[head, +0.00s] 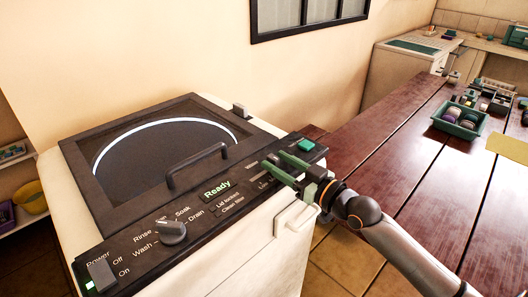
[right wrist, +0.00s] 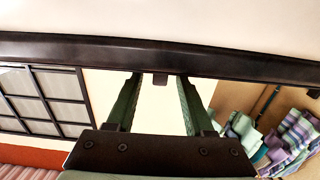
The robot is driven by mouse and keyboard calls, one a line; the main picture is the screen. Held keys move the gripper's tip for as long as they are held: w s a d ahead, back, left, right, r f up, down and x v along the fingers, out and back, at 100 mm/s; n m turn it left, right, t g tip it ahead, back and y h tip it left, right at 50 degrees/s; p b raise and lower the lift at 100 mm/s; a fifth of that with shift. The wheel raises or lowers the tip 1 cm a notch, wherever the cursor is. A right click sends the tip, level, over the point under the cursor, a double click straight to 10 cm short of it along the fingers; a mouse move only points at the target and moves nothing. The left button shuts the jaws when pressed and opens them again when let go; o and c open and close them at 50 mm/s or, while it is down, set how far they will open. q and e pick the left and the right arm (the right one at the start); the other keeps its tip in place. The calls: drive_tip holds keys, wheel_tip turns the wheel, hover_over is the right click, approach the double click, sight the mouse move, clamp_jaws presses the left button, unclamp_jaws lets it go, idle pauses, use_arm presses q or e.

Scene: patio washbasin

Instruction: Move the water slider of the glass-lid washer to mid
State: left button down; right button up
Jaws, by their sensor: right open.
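The glass-lid washer (head: 75,170) stands at the left in the head view, its lid (head: 165,150) closed. Its dark control panel (head: 140,255) slopes along the front, with the display reading "Ready". My right gripper (head: 274,161) is over the panel's right part, beside the partly covered "Water" label. Its green fingers are open and hide the water slider in the head view. In the right wrist view, a small dark tab (right wrist: 160,79), likely the slider knob, stands between the open fingertips, with gaps on both sides. I cannot read its setting. My left gripper is out of view.
A green button (head: 306,145) sits right of the gripper on the panel. The cycle knob (head: 172,232) and power switch (head: 102,274) are at the left. A wooden table (head: 400,150) with a green tray (head: 460,120) stands at the right.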

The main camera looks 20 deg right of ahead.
sight(268, 156)
drive_tip(key=shift+x, duration=2.65)
clamp_jaws()
